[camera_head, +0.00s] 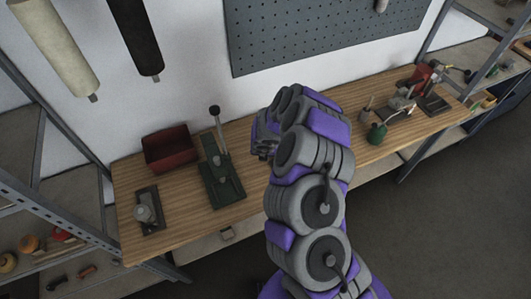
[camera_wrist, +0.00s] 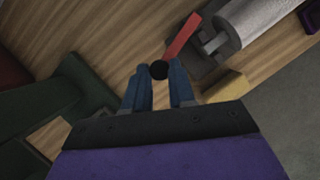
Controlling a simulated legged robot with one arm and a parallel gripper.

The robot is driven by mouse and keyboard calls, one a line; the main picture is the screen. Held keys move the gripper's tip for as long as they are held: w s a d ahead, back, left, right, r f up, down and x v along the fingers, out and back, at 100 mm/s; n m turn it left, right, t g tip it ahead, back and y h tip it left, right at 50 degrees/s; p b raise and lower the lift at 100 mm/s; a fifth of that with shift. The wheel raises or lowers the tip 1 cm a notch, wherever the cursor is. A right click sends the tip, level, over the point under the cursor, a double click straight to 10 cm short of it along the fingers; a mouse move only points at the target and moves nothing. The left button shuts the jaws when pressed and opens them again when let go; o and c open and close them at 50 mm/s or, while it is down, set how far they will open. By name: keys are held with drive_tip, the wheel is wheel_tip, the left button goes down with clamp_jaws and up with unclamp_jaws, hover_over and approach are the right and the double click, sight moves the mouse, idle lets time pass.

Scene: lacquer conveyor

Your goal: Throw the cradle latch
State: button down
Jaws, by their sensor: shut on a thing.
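A red lever (camera_wrist: 183,36) with a round black knob (camera_wrist: 159,70) at its end shows in the wrist view, beside a grey cylinder (camera_wrist: 240,26) in a dark holder. It looks like the cradle latch. My gripper (camera_wrist: 160,76) has its two blue fingers on either side of the black knob and is shut on it. The lever slants up and right from the knob. In the head view my arm hides the lever and cylinder, and my fingers cannot be made out.
A wooden bench (camera_head: 185,243) carries a red bin (camera_head: 169,149), a green press with an upright lever (camera_head: 222,180) and a small clamp (camera_head: 148,210) left of my arm. A green can (camera_head: 377,133) and other tools stand right. A yellow block (camera_wrist: 228,86) lies near my fingers.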

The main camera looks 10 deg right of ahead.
drive_tip(key=shift+w+r, duration=0.1)
drive_tip(key=shift+w, duration=0.05)
drive_tip(key=c, duration=0.9)
unclamp_jaws()
drive_tip(key=shift+a, duration=0.1)
drive_tip(key=shift+c, duration=0.2)
drive_tip(key=v, duration=1.7)
drive_tip(key=shift+b, duration=0.4)
drive_tip(key=shift+a, duration=0.1)
